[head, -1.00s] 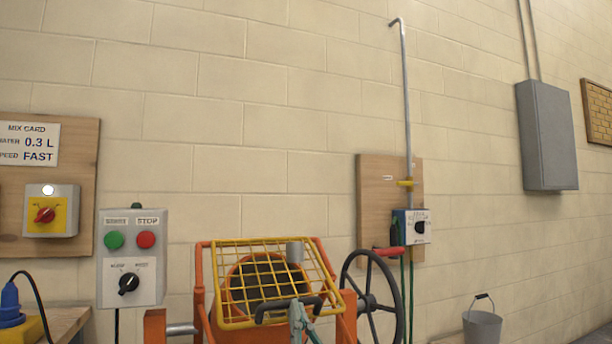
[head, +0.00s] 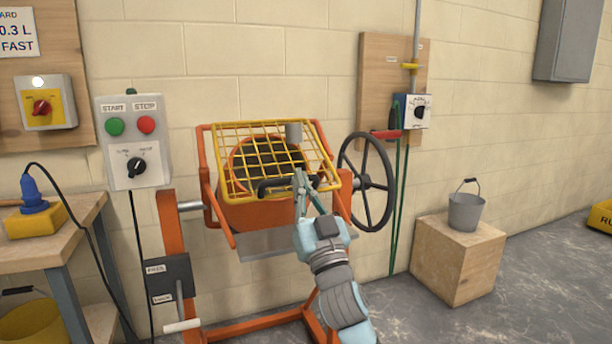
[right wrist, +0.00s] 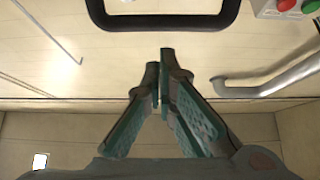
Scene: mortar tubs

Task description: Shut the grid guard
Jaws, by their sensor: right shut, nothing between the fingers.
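The yellow grid guard (head: 232,187) lies slanted across the mouth of the orange mixer drum (head: 262,215) in the head view. Whether it rests fully on the rim I cannot tell. Its black bar handle (head: 272,188) is at the lower front edge and shows in the right wrist view (right wrist: 165,20). My right gripper (head: 300,178) is at the right part of this handle, partly covering it. In the right wrist view its fingertips (right wrist: 160,60) are together with nothing between them, just short of the handle. My left gripper is out of view.
A black handwheel (head: 368,182) stands right of the drum. A grey control box (head: 135,140) with START and STOP buttons is on the left. A bucket (head: 466,212) sits on a wooden block (head: 455,262) at right. Floor between block and mixer is clear.

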